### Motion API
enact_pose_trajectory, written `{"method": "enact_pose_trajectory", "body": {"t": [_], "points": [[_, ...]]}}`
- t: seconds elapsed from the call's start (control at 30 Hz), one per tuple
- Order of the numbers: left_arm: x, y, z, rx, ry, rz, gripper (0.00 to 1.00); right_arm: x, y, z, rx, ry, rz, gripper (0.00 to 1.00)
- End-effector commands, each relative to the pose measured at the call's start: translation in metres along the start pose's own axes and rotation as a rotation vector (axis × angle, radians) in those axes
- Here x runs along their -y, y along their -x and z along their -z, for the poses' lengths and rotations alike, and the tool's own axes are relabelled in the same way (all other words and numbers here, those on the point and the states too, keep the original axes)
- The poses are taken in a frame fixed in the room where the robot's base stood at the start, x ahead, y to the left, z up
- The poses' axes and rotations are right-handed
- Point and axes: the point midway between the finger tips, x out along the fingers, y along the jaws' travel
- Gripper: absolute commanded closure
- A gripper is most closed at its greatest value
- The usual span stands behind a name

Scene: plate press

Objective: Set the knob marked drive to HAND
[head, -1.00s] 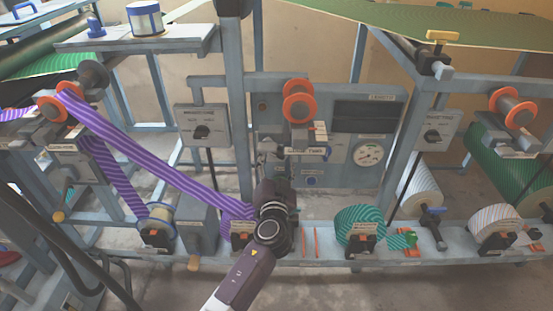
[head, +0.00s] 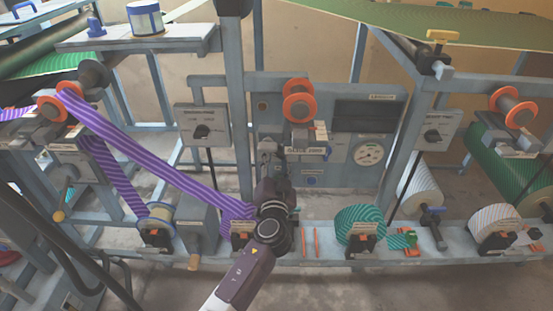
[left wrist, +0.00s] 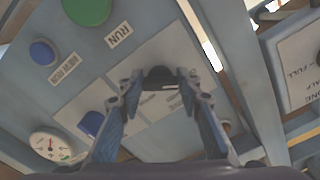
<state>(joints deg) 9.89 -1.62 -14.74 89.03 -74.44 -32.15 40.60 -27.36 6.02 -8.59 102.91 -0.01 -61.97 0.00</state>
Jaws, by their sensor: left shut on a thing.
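In the left wrist view a black knob (left wrist: 160,74) sits on a pale plate of a blue-grey panel. My left gripper (left wrist: 160,86) is shut on this knob, one finger on each side. The lettering on the plate is too blurred to read, so the drive mark and the knob's setting cannot be told. In the head view my left gripper (head: 270,148) is at the left part of the central control panel (head: 345,178), and it hides the knob. My right gripper is not in view.
Near the held knob are a green button (left wrist: 88,10) marked RUN, a blue button (left wrist: 42,52), a blue knob (left wrist: 91,123) and a gauge (left wrist: 50,145). An orange-flanged roller (head: 299,100) juts out right of the gripper. Purple striped web (head: 170,150) runs at left.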

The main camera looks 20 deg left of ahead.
Motion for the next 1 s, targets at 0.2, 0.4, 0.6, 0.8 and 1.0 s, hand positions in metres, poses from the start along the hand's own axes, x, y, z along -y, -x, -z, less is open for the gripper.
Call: {"method": "enact_pose_trajectory", "body": {"t": [0.2,0.4,0.6,0.8,1.0], "points": [[0.000,0.000,0.000,-0.001,-0.121,0.000,0.92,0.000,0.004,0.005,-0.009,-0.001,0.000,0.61],[0.001,0.000,0.001,-0.001,-0.296,-0.001,0.92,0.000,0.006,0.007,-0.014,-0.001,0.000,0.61],[0.002,0.000,0.001,-0.001,-0.488,-0.002,0.92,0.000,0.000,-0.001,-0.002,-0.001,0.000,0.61],[0.003,0.000,0.002,0.000,-0.671,-0.002,0.92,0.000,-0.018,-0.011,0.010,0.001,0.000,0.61],[0.003,0.001,0.002,-0.001,-0.822,-0.002,0.92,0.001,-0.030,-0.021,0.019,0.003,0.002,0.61]]}}
